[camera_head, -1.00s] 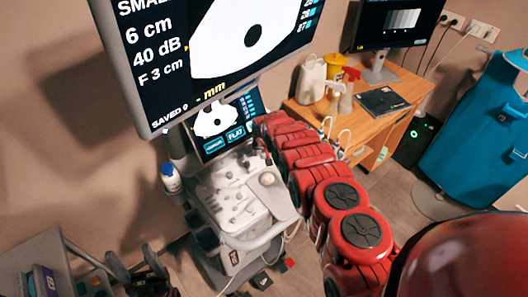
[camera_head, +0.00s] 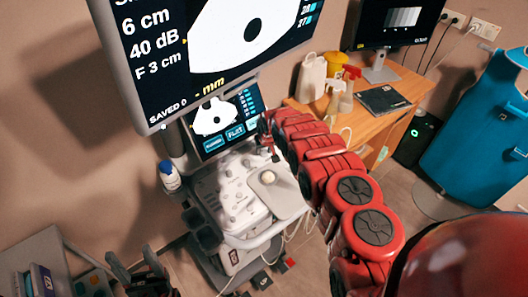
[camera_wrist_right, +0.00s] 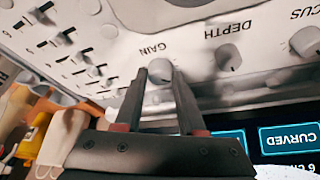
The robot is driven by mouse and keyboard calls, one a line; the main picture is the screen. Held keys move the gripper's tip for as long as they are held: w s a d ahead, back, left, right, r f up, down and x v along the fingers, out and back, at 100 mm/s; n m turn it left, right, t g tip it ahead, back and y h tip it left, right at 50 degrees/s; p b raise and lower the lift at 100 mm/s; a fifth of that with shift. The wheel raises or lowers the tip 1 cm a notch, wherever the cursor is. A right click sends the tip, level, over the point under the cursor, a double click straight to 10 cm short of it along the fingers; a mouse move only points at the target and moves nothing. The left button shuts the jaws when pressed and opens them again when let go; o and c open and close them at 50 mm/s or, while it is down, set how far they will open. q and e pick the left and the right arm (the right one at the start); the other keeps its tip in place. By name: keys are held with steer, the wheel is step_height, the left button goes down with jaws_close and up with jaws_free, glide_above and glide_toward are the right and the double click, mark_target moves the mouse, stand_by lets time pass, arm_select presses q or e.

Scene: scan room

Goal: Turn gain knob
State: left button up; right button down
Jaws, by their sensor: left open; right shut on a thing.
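The gain knob (camera_wrist_right: 160,73) is a small pale round knob by the "GAIN" label in the right wrist view. My right gripper (camera_wrist_right: 159,79) has its two dark fingers on either side of the knob and is shut on it. In the head view my right gripper (camera_head: 268,150) is at the back of the grey ultrasound console (camera_head: 232,192), below the small screen; the knob cannot be made out there. My left gripper (camera_head: 137,270) is open and empty at the lower left, away from the console.
The depth knob (camera_wrist_right: 228,57) and focus knob (camera_wrist_right: 305,41) sit beside the gain knob, with several sliders on the other side. The touch screen (camera_head: 223,122) and large monitor (camera_head: 225,45) rise behind the console. A wooden desk (camera_head: 415,88) is at the right.

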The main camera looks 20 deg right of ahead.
steer(key=n+y, duration=0.1)
steer(key=n, duration=0.1)
steer(key=shift+w+d+n+b, duration=0.1)
steer(key=shift+n+b, duration=0.2)
steer(key=shift+b, duration=0.05)
steer(key=shift+n+y, duration=0.3)
steer(key=shift+n, duration=0.4)
steer(key=c, duration=0.5)
jaws_free()
steer(key=shift+r, duration=0.1)
